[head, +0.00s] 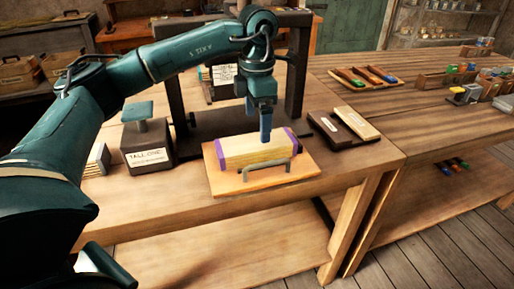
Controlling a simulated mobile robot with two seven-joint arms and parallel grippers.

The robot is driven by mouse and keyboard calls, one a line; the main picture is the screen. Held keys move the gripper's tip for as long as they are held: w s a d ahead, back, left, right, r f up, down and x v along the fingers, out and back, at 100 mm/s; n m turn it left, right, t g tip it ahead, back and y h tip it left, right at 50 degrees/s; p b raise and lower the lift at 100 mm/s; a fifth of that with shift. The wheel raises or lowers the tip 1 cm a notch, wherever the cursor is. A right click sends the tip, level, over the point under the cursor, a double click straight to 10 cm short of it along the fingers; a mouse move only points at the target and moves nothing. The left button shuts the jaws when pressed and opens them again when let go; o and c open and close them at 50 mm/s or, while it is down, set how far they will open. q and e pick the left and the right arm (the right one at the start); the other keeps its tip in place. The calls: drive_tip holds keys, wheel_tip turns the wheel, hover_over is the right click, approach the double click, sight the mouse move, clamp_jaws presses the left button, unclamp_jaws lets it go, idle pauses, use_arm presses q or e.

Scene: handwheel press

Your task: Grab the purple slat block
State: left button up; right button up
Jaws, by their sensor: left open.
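The purple slat block (252,153) is a pale wooden block with purple ends. It lies on a light orange board (221,187) that has a grey handle along its near side. My left gripper (265,137) points down over the middle of the block, with its blue fingertips close to the block's upper far edge. The fingers overlap in this view, and the gap between them is hidden. The gripper is open, and nothing shows held in it. I cannot tell whether the tips touch the block. My right gripper is not in view.
A dark press frame (296,85) stands behind the block. A dark box labelled "TALL ONE" (146,146) stands to the left. A dark tray with a pale slat (337,131) lies to the right. The front table edge (300,200) is clear.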

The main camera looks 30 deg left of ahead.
sight(256, 141)
use_arm(q)
drive_tip(key=f, duration=0.6)
drive_tip(key=shift+a+f, duration=0.2)
drive_tip(key=shift+f, duration=0.05)
drive_tip(key=shift+r, duration=0.1)
drive_tip(key=c, duration=1.3)
